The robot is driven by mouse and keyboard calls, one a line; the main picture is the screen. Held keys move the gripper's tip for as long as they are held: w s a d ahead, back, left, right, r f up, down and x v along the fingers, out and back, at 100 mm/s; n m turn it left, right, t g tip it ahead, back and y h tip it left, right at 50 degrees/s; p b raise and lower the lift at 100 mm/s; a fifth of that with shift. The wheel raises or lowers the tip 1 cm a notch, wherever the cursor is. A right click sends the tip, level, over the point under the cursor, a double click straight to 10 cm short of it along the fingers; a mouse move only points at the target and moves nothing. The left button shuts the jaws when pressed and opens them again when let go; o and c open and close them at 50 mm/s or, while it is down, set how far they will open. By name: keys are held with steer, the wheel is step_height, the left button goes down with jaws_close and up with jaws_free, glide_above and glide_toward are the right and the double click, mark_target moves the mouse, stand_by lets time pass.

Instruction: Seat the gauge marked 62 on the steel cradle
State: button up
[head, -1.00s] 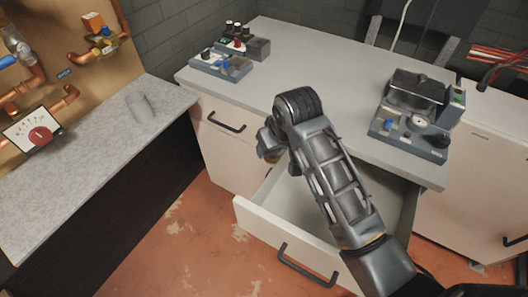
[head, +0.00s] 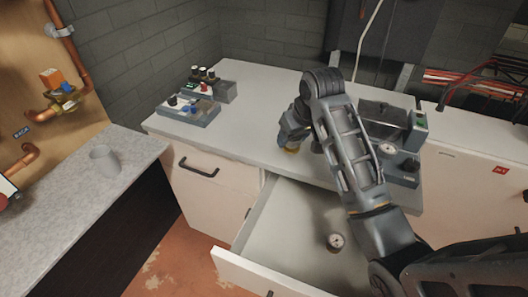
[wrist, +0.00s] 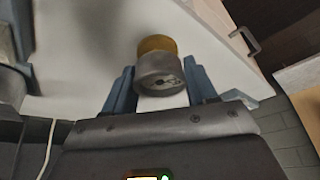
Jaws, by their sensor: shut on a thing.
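My gripper (wrist: 158,88) is shut on a round grey gauge (wrist: 160,80) with a brass-yellow end, held between its blue fingers. Part of its dial shows, but I cannot read a number. In the head view my gripper (head: 291,136) is over the white counter, near its front edge, with the yellow end (head: 291,150) below the fingers. Another gauge (head: 336,242) lies in the open drawer, its marking too small to read. A grey station (head: 400,168) on the right of the counter bears a white-faced gauge (head: 387,148); my arm partly hides it. I cannot tell which part is the steel cradle.
The open drawer (head: 262,225) juts out below the counter (head: 255,90). A grey block with knobs (head: 188,110) stands at the counter's back left. The counter's middle is clear.

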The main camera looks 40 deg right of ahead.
steer(key=s+d+r+m+h, duration=0.1)
steer(key=s+d+r+m, duration=0.25)
steer(key=s+d, duration=1.1)
steer(key=shift+n+g, duration=0.35)
steer(key=shift+g, duration=0.05)
steer(key=shift+w+d+b+x, duration=0.1)
steer(key=shift+d+b+x, duration=0.05)
steer(key=shift+b+x, duration=0.85)
steer(key=shift+w+d+b+x, duration=0.15)
steer(key=shift+b+x, duration=0.7)
steer(key=shift+x, duration=0.15)
steer(key=shift+r+p, duration=0.15)
steer(key=shift+p, duration=0.95)
steer(key=shift+f+b, duration=0.3)
steer(key=shift+f, duration=0.45)
stand_by(0.5)
steer(key=o, duration=1.5)
steer(key=shift+o, duration=0.2)
steer(key=shift+r, duration=0.1)
steer(key=v, duration=0.7)
steer(key=shift+s+a+r, duration=0.2)
steer(key=shift+r, duration=0.1)
